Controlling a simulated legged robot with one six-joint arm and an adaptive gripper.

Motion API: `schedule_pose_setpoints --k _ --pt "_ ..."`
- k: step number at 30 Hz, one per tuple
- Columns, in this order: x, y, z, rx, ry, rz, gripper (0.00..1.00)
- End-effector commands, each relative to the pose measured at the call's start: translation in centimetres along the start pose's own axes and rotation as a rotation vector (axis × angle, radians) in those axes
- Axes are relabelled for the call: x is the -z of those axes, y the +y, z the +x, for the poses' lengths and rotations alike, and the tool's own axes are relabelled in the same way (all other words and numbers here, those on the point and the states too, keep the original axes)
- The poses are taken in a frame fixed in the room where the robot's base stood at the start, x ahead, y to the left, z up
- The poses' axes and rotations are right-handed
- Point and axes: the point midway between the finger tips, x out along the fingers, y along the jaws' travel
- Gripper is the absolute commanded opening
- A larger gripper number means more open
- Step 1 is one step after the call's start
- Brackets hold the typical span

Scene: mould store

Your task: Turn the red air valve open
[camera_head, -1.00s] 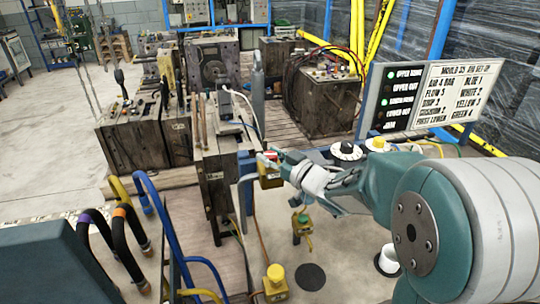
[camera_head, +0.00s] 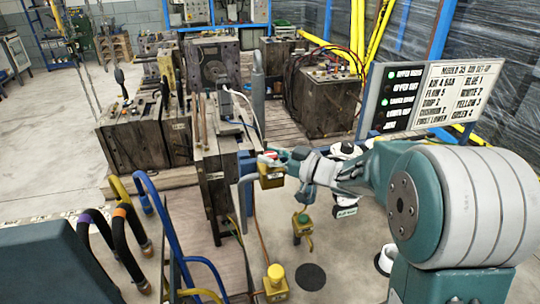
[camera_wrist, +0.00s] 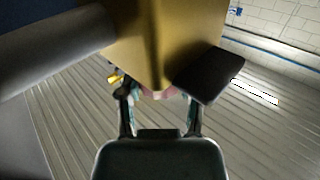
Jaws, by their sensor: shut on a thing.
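The red air valve (camera_head: 270,155) sits on top of a yellow valve body (camera_head: 271,178), beside a grey pipe, at the middle of the head view. My gripper (camera_head: 277,158) reaches it from the right, with its fingertips at the red part. In the wrist view, the yellow body (camera_wrist: 170,35) fills the top middle. My gripper's two fingers (camera_wrist: 160,108) stand on either side of a pinkish-red part (camera_wrist: 158,94) under it and are shut on it. The fingers and the yellow body hide most of the valve, so its turn angle cannot be read.
A dark mould block (camera_head: 215,180) stands just left of the valve. Blue hoses (camera_head: 165,225) rise at lower left. A yellow fitting with a green top (camera_head: 302,228) and a yellow button box (camera_head: 275,283) stand below. A sign board (camera_head: 425,95) is at right.

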Motion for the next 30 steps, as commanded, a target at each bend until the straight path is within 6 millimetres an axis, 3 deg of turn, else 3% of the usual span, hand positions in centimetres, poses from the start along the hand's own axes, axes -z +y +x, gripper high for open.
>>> schedule_pose_setpoints --k 2,3,5,19,30 --pt "0.3 0.1 0.0 -0.004 0.005 -0.004 0.0" --pt "0.3 0.1 0.0 -0.004 0.005 -0.004 0.61" --pt "0.2 0.1 0.0 -0.004 0.005 -0.004 0.83" --pt "0.1 0.1 -0.6 -0.004 0.001 -0.002 0.83" --pt "0.0 0.2 -7.7 -0.008 0.001 -0.002 0.83"
